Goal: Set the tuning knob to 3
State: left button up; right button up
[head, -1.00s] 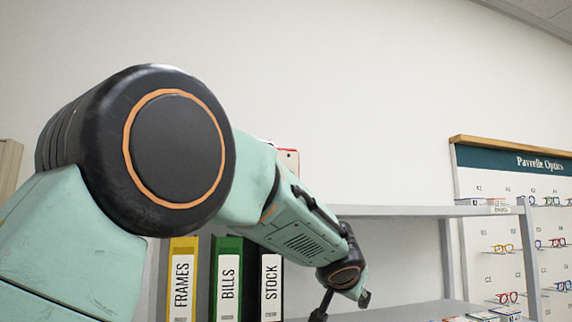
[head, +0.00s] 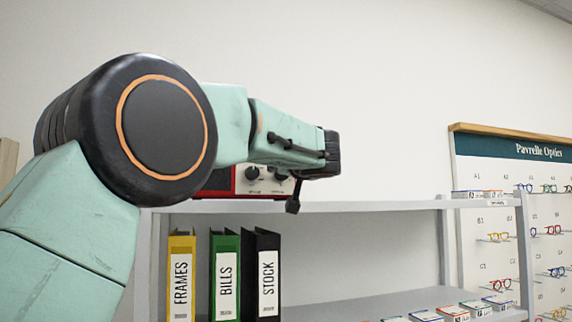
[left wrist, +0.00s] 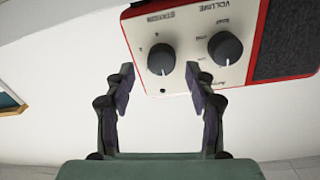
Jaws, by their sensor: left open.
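The radio, with a red case and cream front (head: 265,188), stands on the upper shelf, partly hidden behind my left arm. In the left wrist view its front (left wrist: 190,22) appears upside down. The dark knob labelled STATION (left wrist: 161,59), the tuning knob, has a white pointer line; its scale numbers are too small to read surely. The VOLUME knob (left wrist: 225,48) sits to its right in that view. My left gripper (left wrist: 161,82) is open and empty, its fingertips either side of the STATION knob in the picture; contact is not visible. In the head view a black gripper part (head: 292,206) shows below the radio. My right gripper is not seen.
The grey upper shelf (head: 385,207) is clear right of the radio up to small boxes (head: 470,194). Yellow, green and black binders (head: 268,275) stand below. More boxes (head: 453,312) lie on the lower shelf. An eyeglasses display board (head: 515,175) stands at right.

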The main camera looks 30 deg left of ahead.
pick_arm(q)
jog(key=shift+w+a+f, duration=0.1)
jog(key=shift+w+a, duration=0.15)
jog(key=shift+a, duration=0.3)
jog(key=shift+w+a+f, duration=0.1)
jog(key=shift+w+a, duration=0.1)
jog(key=shift+a, duration=0.35)
jog(key=shift+d, duration=0.45)
jog(key=shift+d+r, duration=0.15)
jog(key=shift+d, duration=0.15)
jog(key=shift+c, duration=1)
jog(key=shift+a, duration=0.5)
jog(key=c, duration=0.5)
jog(key=shift+d, duration=0.15)
jog(key=shift+c, duration=2.2)
